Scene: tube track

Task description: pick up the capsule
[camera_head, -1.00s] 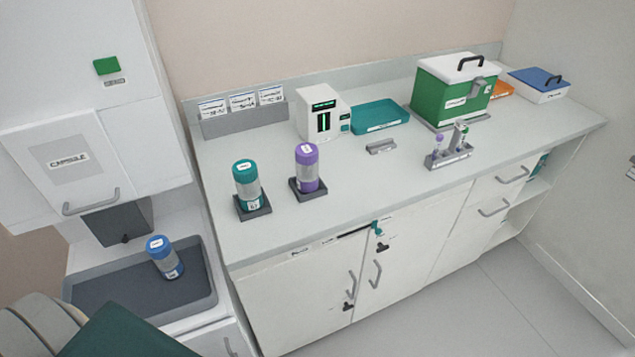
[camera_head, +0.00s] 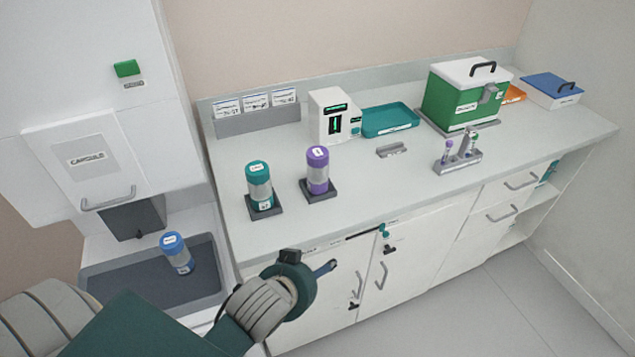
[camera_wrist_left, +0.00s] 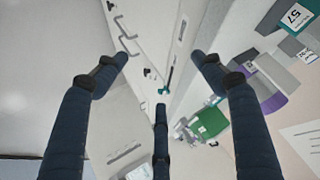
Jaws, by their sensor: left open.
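A blue-capped capsule (camera_head: 178,253) stands, slightly tilted in the picture, in the dark grey tray (camera_head: 110,272) below the cabinet labelled CAPSULE. A teal-capped capsule (camera_head: 260,186) and a purple-capped capsule (camera_head: 317,171) stand upright in dark holders on the counter. My left gripper (camera_head: 325,268) is in front of the counter's cabinet doors, right of the tray and apart from all capsules. Its hand is mostly hidden by the wrist. In the left wrist view its fingers (camera_wrist_left: 160,78) are spread with nothing between them. My right gripper is not in view.
The counter (camera_head: 380,185) also holds a white device (camera_head: 328,117), a teal tray (camera_head: 390,119), a small tube rack (camera_head: 458,160) and a green box (camera_head: 463,98). The white cabinet (camera_head: 85,165) overhangs the tray's back. The counter's front middle is clear.

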